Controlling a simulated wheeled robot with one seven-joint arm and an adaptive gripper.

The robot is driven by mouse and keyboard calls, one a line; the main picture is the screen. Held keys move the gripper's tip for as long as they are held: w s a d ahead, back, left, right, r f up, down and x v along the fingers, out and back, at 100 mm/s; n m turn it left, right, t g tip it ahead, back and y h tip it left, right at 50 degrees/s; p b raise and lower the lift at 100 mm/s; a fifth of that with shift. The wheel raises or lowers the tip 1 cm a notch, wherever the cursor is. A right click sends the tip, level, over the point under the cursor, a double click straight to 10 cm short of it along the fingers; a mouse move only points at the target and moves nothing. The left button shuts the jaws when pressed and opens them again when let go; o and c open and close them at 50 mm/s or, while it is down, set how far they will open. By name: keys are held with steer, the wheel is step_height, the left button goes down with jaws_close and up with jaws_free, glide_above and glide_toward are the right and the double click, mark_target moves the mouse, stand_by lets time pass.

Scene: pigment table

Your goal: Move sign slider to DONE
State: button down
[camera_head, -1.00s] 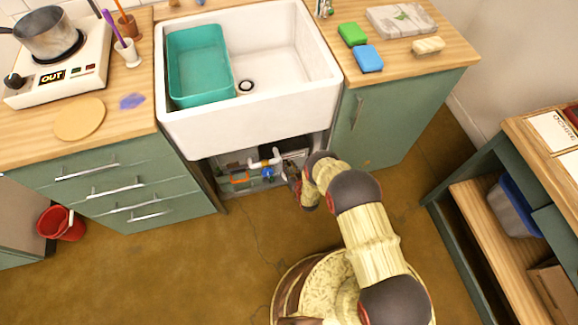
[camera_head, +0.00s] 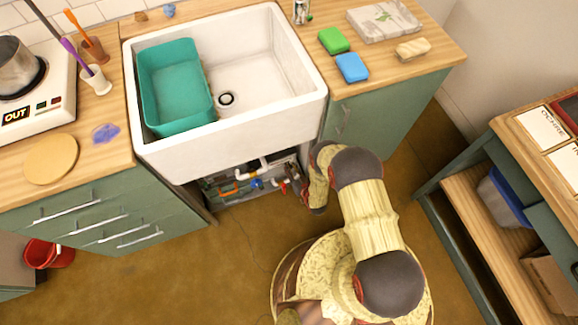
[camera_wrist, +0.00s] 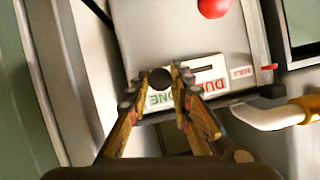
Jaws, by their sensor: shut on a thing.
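In the wrist view, a white sign plate (camera_wrist: 245,86) shows upside-down lettering. Red letters, apparently DUE, are on the right and green letters, partly hidden and ending in ONE, are on the left. The slider's dark round knob (camera_wrist: 160,78) stands above the green lettering. A dark slot runs to its right, partly behind a finger. My gripper (camera_wrist: 158,86) is shut on the knob, with one finger on each side. In the head view, my gripper (camera_head: 294,184) reaches into the opening below the sink; the sign is too small to make out there.
The white sink (camera_head: 240,130) overhangs the opening, with pipes (camera_head: 255,168) and an orange-handled part (camera_head: 228,188) beneath. Cabinets flank it. In the wrist view, a red ball-like knob (camera_wrist: 213,7) is above the sign and a white pipe (camera_wrist: 265,117) is close on the right.

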steer(key=c, duration=1.6)
jaws_free()
steer(key=shift+w+d, duration=0.1)
steer(key=shift+d, duration=0.2)
steer(key=v, duration=1.2)
